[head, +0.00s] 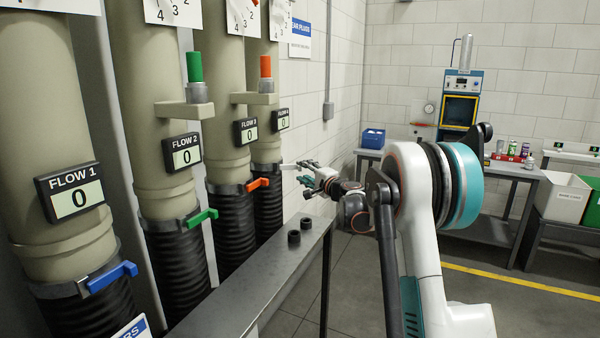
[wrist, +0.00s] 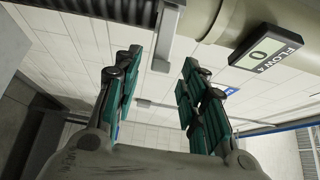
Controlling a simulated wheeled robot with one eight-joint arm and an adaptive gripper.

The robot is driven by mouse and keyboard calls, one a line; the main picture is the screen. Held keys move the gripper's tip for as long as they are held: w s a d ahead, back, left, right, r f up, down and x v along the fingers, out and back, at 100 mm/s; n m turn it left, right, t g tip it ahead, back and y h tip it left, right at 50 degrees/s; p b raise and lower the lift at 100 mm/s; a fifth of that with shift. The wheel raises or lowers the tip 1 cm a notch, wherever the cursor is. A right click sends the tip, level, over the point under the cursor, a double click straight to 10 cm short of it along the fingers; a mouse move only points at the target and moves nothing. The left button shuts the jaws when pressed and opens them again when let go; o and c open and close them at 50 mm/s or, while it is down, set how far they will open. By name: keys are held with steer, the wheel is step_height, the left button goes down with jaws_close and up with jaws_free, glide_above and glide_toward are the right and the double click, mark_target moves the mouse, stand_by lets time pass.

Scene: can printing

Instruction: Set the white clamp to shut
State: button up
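The white clamp (head: 289,167) is on the farthest pipe, below the FLOW 4 display (head: 281,120). Its lever sticks out from the pipe toward my gripper. In the wrist view the pale lever (wrist: 168,36) comes down from the dark hose, and its end lies between my fingertips in the picture. My gripper (head: 303,173) is open, its teal-padded fingers apart on either side of the lever's end, as the wrist view (wrist: 161,62) shows. I see a gap on both sides, so the fingers are not closed on it. The FLOW 4 display also shows in the wrist view (wrist: 266,47).
Nearer pipes carry an orange clamp (head: 258,183), a green clamp (head: 200,218) and a blue clamp (head: 112,277). A metal bench (head: 262,285) with two black knobs (head: 299,230) runs below my arm. A table with cans (head: 513,148) stands at the back right.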

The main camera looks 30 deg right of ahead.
mark_target(301, 169)
steer(key=shift+w+a, duration=0.2)
steer(key=shift+w, duration=1.85)
steer(key=shift+c, duration=0.3)
jaws_close()
